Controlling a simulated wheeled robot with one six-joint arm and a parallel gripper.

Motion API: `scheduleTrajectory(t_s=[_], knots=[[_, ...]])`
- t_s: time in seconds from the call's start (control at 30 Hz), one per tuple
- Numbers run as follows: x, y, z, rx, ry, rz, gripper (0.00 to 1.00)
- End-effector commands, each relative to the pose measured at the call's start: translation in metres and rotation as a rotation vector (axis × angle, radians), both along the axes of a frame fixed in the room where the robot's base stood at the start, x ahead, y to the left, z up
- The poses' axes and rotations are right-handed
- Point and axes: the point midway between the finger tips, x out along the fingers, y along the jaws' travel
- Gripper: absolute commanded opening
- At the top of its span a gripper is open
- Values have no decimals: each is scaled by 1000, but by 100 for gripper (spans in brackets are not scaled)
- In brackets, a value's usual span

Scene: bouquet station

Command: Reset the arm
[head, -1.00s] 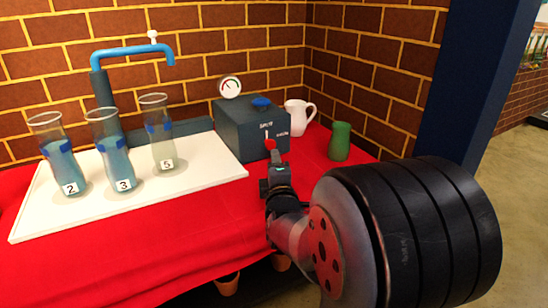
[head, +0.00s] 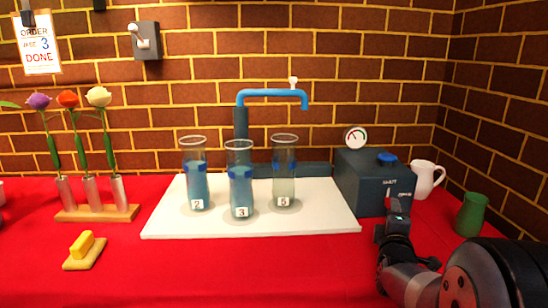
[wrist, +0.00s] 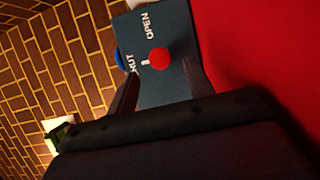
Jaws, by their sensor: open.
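My gripper (head: 391,222) is open and empty, close in front of the dark blue-grey box (head: 358,188). In the wrist view the box face (wrist: 172,88) shows a red-tipped lever (wrist: 158,58) between the words OPEN and SHUT. The red tip lies nearer SHUT and beyond my parted fingers, which do not close on it. In the head view my gripper covers part of the box front, and the lever is hard to make out. My arm comes in from the lower right.
Glass vases 2 (head: 196,180), 3 (head: 240,185) and 5 (head: 284,188) stand on a white board (head: 320,222) under a blue tap (head: 270,93). A white jug (head: 424,182) and green cup (head: 470,214) stand right of the box. A flower rack (head: 100,213) and yellow block (head: 82,244) are left.

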Motion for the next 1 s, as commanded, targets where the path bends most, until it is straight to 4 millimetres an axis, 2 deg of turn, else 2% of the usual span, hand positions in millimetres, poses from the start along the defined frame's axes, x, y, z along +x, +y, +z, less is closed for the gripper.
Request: scheduleTrajectory(t_s=[0.2,0.4,0.83,1.0], knots=[[30,-11,-1,0,-1,0,49],[42,-16,0,0,0,0,49],[41,-15,1,17,0,0,49],[31,-12,1,0,-1,0,49]])
